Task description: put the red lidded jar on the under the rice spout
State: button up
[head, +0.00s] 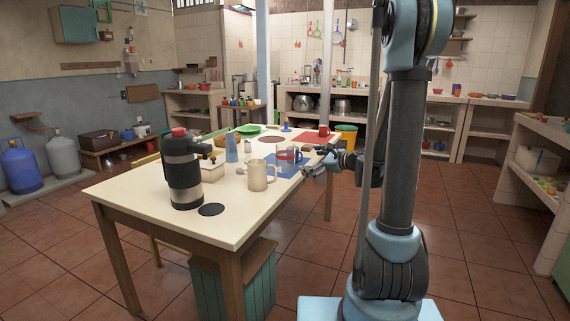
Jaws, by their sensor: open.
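A small clear vessel with some red on it (285,161) stands on the blue mat on the table; it may be the red lidded jar, but I cannot tell surely. My gripper (307,170) is open at the table's right edge, just right of this vessel, with nothing visible between its fingers. I cannot tell whether it touches the vessel. I cannot make out a rice spout. A tall black flask with a red top (183,175) stands at the table's near left.
The cream table (139,193) also holds a beige mug (258,175), a blue tumbler (231,148), a cream box (211,168), a green plate (249,129) and a red mug (324,130). The table's near left corner is bare.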

aim_at(293, 150)
jog(key=w+d+m+t+y, duration=0.1)
jog(key=w+d+m+t, duration=0.15)
jog(key=w+m, duration=0.35)
jog(key=x, duration=1.3)
jog(key=shift+s+a+f, duration=0.15)
jog(key=shift+s, duration=0.1)
jog(key=shift+x, duration=2.65)
jog(key=shift+s, duration=0.15)
jog(key=c, duration=2.1)
